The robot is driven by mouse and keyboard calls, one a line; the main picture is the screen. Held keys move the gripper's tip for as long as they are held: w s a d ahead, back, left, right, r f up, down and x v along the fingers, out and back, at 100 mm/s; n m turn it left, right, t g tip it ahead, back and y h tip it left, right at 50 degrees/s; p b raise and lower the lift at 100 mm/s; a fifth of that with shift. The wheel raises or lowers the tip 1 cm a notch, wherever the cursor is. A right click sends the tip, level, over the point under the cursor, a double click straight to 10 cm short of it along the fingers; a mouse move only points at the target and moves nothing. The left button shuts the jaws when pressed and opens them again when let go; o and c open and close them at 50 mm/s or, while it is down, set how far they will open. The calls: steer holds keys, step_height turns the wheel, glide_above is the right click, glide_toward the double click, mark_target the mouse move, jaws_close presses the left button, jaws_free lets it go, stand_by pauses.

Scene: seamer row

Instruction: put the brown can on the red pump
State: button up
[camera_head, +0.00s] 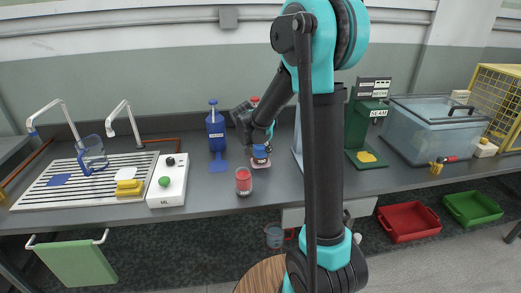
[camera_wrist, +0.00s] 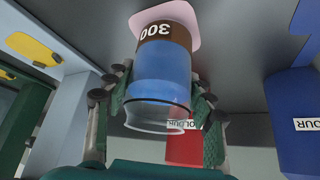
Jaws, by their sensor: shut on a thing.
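The brown can (camera_wrist: 165,38) has a brown band marked 300, a blue middle and a clear rim; its blue part (camera_head: 261,151) shows in the head view. My gripper (camera_head: 263,147) is shut on it, with green fingers on both sides in the wrist view (camera_wrist: 163,100). The can's brown end is at a pink pad (camera_wrist: 172,12); I cannot tell whether they touch. The red pump (camera_wrist: 186,150) is behind the can in the wrist view. In the head view its red top (camera_head: 255,99) shows and my gripper hides most of it.
A blue pump (camera_head: 215,132) with a blue pad stands left of my gripper. A jar with red contents (camera_head: 243,181) stands close by at the counter's front edge. A green seamer (camera_head: 367,125) stands to the right. A white box (camera_head: 168,181) and a sink drainer are at the left.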

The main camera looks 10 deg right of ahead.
steer(key=shift+f, duration=0.25)
steer(key=o, duration=1.4)
steer(key=v, duration=1.2)
steer(key=s+d+f+n+y, duration=0.1)
steer(key=s+f, duration=0.3)
steer(key=s, duration=0.4)
steer(key=s+d+f+n+y, duration=0.1)
steer(key=s+d+f+n, duration=0.2)
steer(key=s, duration=0.5)
steer(key=s+d+f+n+g+y, duration=0.1)
steer(key=s+d+f+n, duration=0.1)
steer(key=s+f, duration=0.5)
steer(key=shift+s+d+n+y, duration=0.35)
steer(key=shift+s+d, duration=0.45)
steer(key=shift+s, duration=0.3)
